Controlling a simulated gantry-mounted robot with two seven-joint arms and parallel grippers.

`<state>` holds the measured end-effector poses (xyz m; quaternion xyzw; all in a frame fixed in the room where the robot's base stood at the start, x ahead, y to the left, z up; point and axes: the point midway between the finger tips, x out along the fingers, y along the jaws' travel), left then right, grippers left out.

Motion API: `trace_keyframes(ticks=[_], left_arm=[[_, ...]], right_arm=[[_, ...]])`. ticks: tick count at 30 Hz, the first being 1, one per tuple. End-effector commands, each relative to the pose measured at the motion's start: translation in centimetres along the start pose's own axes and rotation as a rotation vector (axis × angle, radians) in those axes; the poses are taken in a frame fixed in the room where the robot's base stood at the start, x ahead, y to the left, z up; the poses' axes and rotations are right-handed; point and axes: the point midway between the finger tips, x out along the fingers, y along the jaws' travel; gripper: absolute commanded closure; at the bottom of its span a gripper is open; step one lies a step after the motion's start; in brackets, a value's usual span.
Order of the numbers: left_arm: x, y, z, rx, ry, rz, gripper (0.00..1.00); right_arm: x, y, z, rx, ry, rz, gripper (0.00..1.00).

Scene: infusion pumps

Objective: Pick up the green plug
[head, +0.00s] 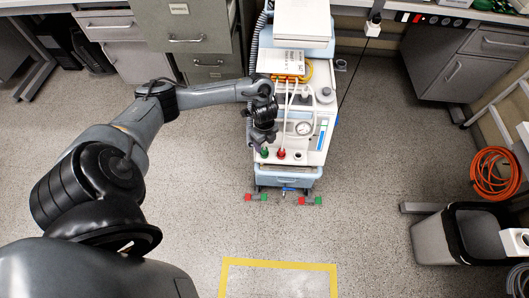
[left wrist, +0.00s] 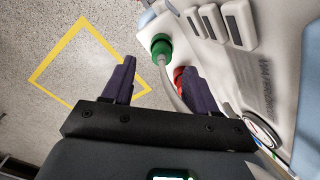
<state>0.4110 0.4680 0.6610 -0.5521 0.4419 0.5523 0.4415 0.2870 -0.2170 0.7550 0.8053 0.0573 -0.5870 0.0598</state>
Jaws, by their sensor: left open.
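The green plug (head: 264,153) sits in the lower front of the white medical machine (head: 313,145), left of a red plug (head: 281,154). In the left wrist view the green plug (left wrist: 161,46) shows beyond the gap between my fingers, with a grey cable running from it toward the gripper. My left gripper (head: 262,140) is in front of the machine, close to the green plug. Its dark fingers (left wrist: 156,67) are apart, with the cable between them. The red plug (left wrist: 178,76) is partly hidden behind the right finger. My right gripper is not in view.
A yellow floor outline (head: 278,263) lies on open floor. A waste bin (head: 440,240) and orange hose (head: 495,173) are at the right.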

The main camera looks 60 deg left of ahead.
Motion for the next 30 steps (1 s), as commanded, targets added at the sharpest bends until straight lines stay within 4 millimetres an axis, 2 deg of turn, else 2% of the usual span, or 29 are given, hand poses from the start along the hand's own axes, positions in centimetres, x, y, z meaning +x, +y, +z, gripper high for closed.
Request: trace_keyframes(ticks=[10,20,30], left_arm=[[4.4,-0.2,0.3,-0.001,0.0,0.0,0.42],[4.8,-0.2,0.3,0.0,-0.002,-0.001,0.43],[4.8,-0.2,0.3,0.0,-0.001,-0.001,0.96]], right_arm=[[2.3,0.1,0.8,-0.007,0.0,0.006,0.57],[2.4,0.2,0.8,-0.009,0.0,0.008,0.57],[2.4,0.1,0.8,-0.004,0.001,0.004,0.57]])
